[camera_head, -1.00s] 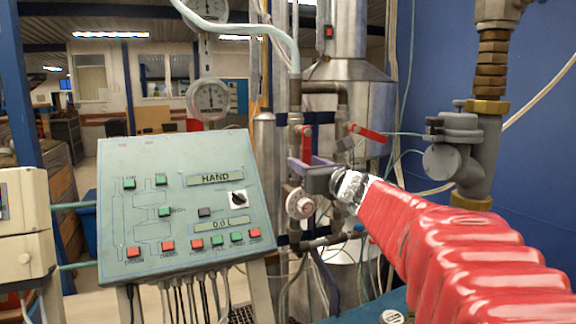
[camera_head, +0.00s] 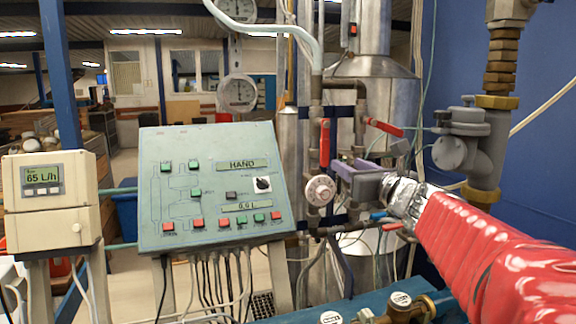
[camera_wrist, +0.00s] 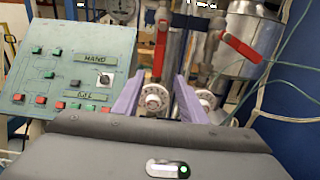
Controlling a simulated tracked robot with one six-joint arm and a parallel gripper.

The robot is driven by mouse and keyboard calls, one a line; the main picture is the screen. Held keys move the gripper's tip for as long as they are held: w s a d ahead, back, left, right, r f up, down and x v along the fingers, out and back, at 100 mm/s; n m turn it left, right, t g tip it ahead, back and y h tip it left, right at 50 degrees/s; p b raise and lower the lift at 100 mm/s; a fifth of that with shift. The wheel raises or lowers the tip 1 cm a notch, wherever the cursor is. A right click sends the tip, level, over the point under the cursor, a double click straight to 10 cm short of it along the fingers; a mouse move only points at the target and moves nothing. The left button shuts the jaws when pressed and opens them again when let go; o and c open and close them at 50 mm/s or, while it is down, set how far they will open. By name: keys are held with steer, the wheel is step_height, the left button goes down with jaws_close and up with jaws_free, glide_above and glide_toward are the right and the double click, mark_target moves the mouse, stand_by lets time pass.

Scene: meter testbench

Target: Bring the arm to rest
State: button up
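My gripper (camera_head: 352,172) has purple fingers and sits at the end of my red-sleeved arm (camera_head: 470,240), which reaches in from the lower right. In the wrist view the two fingers (camera_wrist: 157,92) stand apart with nothing held between them. A white round dial knob (camera_head: 320,190) is just left of the gripper in the head view. It shows beyond the gap between the fingers in the wrist view (camera_wrist: 153,98). I cannot tell how far the fingers are from the pipes behind them.
A green control panel (camera_head: 213,220) stands left of the pipes. A flow meter reading 65 L/h (camera_head: 44,185) is at far left. Red-handled valves (camera_head: 384,127) (camera_head: 324,143) are close by the gripper. Brass fittings and a blue surface (camera_head: 300,318) lie below; a grey pipe (camera_head: 482,150) is right.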

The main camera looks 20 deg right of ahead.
steer(key=shift+a, duration=0.25)
steer(key=s+a+f+n+g+y, duration=0.2)
steer(key=s+a+f+n+g, duration=0.3)
steer(key=f+n, duration=0.45)
steer(key=s+a+f+n+g+y, duration=0.1)
steer(key=s+a+f+n+g, duration=0.2)
steer(key=s+a+f+n, duration=0.5)
steer(key=s+a+f+n+g+h, duration=0.3)
steer(key=s+f+n, duration=0.7)
steer(key=s+n, duration=0.5)
steer(key=shift+s+a+f+n+g, duration=0.15)
steer(key=shift+a+f+n+g, duration=0.4)
steer(key=shift+n, duration=1.2)
